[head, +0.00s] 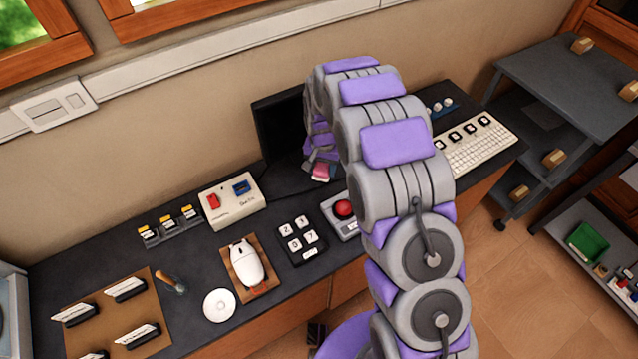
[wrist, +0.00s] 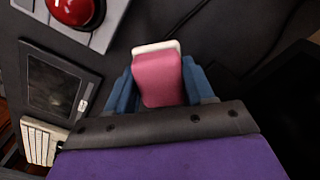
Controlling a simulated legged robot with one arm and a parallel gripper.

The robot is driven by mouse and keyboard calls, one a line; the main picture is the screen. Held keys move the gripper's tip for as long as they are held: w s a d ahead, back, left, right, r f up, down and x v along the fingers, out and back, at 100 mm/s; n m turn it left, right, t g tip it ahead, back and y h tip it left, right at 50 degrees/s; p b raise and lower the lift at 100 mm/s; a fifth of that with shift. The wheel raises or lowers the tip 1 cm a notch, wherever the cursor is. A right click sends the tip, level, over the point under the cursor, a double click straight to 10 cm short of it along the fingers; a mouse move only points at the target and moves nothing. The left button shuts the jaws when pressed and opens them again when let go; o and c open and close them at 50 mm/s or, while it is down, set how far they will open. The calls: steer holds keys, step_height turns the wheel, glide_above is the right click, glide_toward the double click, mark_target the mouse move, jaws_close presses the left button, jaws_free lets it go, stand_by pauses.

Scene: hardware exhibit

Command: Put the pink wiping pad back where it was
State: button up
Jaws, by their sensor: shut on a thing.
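The pink wiping pad (wrist: 159,78), with a white edge, is held between the blue fingers of my gripper (wrist: 163,85) in the wrist view. In the head view the pad (head: 321,172) shows small below my arm's end, over the dark desk (head: 190,265) in front of the black monitor (head: 278,128). My gripper (head: 321,168) is shut on the pad. I cannot tell whether the pad touches the desk. My arm hides part of the monitor and the desk to its right.
A red button box (head: 343,208) stands close to the pad. A keypad (head: 300,241), a white console (head: 232,201), a mouse on a brown pad (head: 246,265) and a white disc (head: 220,305) stand to the left. A keyboard (head: 478,147) is at right. Bare desk lies around the gripper.

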mark_target(323, 186)
steer(key=f, duration=0.3)
steer(key=shift+a+f, duration=0.1)
steer(key=shift+a, duration=0.1)
steer(key=shift+d+f+b, duration=0.15)
steer(key=shift+f+b, duration=0.2)
steer(key=shift+f, duration=0.65)
steer(key=shift+d+f+b, duration=0.15)
steer(key=shift+f+b, duration=0.15)
steer(key=shift+f, duration=0.65)
steer(key=shift+a+r, duration=0.1)
steer(key=o, duration=0.8)
steer(key=shift+a, duration=0.1)
steer(key=shift+c, duration=0.2)
steer(key=shift+o, duration=1.2)
